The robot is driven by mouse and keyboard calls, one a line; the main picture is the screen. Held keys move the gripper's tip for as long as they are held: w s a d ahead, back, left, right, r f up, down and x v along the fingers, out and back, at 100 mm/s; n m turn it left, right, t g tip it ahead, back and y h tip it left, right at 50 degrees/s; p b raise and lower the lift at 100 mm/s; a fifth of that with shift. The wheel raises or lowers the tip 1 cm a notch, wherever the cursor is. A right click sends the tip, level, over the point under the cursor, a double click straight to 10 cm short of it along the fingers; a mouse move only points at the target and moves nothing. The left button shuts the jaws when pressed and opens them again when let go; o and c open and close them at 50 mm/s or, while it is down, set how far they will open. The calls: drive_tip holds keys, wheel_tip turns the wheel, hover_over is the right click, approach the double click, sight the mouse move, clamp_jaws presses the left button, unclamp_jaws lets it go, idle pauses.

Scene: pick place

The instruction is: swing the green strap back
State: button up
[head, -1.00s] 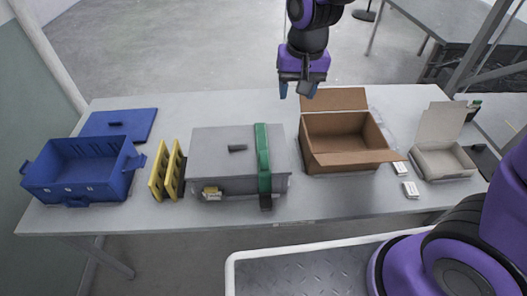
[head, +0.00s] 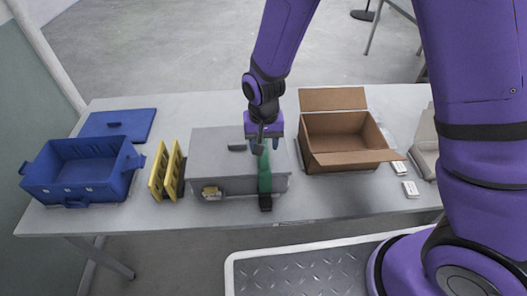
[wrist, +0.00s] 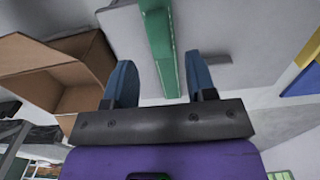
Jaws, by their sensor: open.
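The green strap (head: 265,178) lies across the right part of the grey box's lid and hangs over its front edge, with a dark piece at its lower end. The grey box (head: 212,160) stands on the table with its lid down. My gripper (head: 266,147) is over the strap's rear part and hides it there. In the wrist view the strap (wrist: 163,45) runs between the two blue fingers of my gripper (wrist: 160,82), which are apart on either side of it. Whether the fingertips touch the lid is hard to tell.
An open cardboard box (head: 345,130) stands close on the right. Yellow racks (head: 165,170) and a blue crate (head: 80,175) are on the left, with a blue lid (head: 118,124) behind the crate. A small dark handle (head: 237,148) sits on the grey lid beside my gripper.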

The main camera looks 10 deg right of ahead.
sight(264, 156)
drive_tip(key=shift+f, duration=2.1)
clamp_jaws()
